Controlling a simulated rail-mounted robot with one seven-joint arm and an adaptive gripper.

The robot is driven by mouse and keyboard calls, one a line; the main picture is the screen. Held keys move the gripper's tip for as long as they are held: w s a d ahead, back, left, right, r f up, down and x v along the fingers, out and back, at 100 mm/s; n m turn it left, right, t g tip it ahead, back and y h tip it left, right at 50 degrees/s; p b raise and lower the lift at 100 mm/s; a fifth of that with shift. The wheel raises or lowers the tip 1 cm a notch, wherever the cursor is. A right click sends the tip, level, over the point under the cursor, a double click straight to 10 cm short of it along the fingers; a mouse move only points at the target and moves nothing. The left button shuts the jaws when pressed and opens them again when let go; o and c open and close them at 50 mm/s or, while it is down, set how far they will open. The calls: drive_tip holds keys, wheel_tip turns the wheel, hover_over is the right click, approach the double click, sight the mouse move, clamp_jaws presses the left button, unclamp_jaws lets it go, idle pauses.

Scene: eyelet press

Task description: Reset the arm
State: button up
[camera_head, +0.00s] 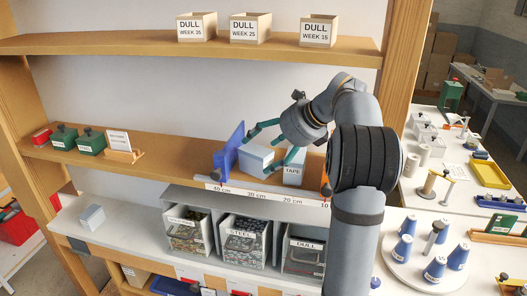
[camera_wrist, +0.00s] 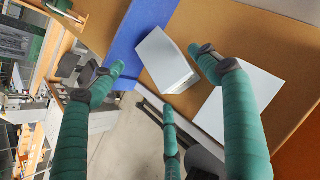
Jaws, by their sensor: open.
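My gripper (camera_head: 259,156) is at the middle shelf, its teal fingers spread open around a pale blue-grey box (camera_head: 254,160). In the wrist view my gripper (camera_wrist: 160,62) shows three separated fingers. The box (camera_wrist: 166,60) lies between them, with a gap to the left finger; whether the right finger touches it I cannot tell. A blue upright divider (camera_head: 228,146) stands left of the box. A second pale box marked TAPE (camera_head: 293,174) stands to the right, partly hidden by my arm.
A ruler strip (camera_head: 250,192) runs along the shelf's front edge. Below are bins marked STEEL (camera_head: 245,234) and DULL (camera_head: 303,245). Above, several small DULL boxes (camera_head: 249,29) stand on the top shelf (camera_head: 120,40). A small pale box (camera_head: 92,216) sits on the white counter at left.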

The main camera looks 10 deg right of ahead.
sight(251, 150)
drive_tip(key=x, duration=0.6)
drive_tip(key=shift+s+f, duration=0.1)
drive_tip(key=shift+f, duration=0.15)
wheel_tip(251, 150, up, 4)
drive_tip(key=shift+f, duration=0.2)
drive_tip(key=shift+s+a+r, duration=0.3)
drive_tip(key=shift+s+r, duration=0.1)
drive_tip(key=shift+s, duration=0.3)
